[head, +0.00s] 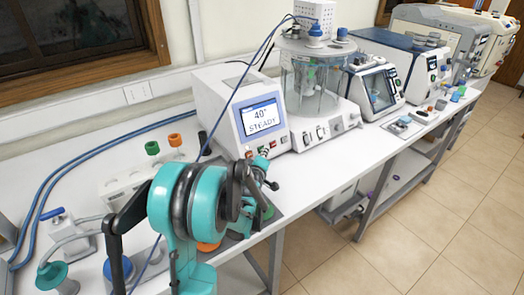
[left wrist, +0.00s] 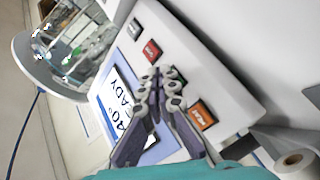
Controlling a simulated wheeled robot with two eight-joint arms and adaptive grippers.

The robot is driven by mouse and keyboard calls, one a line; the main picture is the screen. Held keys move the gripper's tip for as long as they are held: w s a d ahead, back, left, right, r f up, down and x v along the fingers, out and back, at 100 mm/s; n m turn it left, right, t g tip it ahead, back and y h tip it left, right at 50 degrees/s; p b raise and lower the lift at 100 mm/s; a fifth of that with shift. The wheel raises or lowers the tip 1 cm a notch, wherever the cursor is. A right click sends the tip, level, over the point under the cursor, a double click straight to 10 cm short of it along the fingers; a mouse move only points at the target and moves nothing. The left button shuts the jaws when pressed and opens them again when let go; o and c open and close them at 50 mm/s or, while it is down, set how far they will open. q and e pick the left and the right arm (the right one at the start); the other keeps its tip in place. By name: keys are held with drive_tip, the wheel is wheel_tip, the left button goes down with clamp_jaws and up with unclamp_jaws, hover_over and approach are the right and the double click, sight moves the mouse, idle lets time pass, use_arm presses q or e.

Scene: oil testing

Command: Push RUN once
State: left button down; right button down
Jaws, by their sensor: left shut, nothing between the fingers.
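A white box-shaped instrument (head: 222,99) stands on the bench, and its screen (head: 260,117) reads "40° STEADY". The screen also shows in the left wrist view (left wrist: 118,96). Another button is mostly hidden behind my fingers. The labels are too small to read, so I cannot tell which is RUN. My left gripper (left wrist: 167,84) is shut and empty in front of the panel, between the red and orange buttons. I cannot tell whether it touches.
A glass-walled apparatus (head: 318,80) stands right of the instrument, with more machines (head: 375,88) beyond. Bottles with green (head: 152,148) and orange (head: 175,140) caps stand left of it. A blue cable (head: 95,152) runs along the bench's back. Floor (head: 420,225) is clear at right.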

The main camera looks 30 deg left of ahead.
use_arm(q)
drive_tip(key=shift+w+a+f, duration=0.15)
drive_tip(key=shift+a, duration=0.2)
idle(0.3)
drive_tip(key=shift+s+d+r, duration=0.15)
drive_tip(key=shift+d+r, duration=0.05)
drive_tip(key=shift+d, duration=0.2)
drive_tip(key=shift+s+d+r, duration=0.15)
drive_tip(key=shift+d, duration=0.2)
drive_tip(key=d, duration=0.1)
drive_tip(key=s+d+r, duration=0.1)
drive_tip(key=d, duration=0.1)
drive_tip(key=d+p, duration=0.1)
drive_tip(key=shift+s+d+r, duration=0.15)
drive_tip(key=shift+s+r, duration=0.25)
idle(0.9)
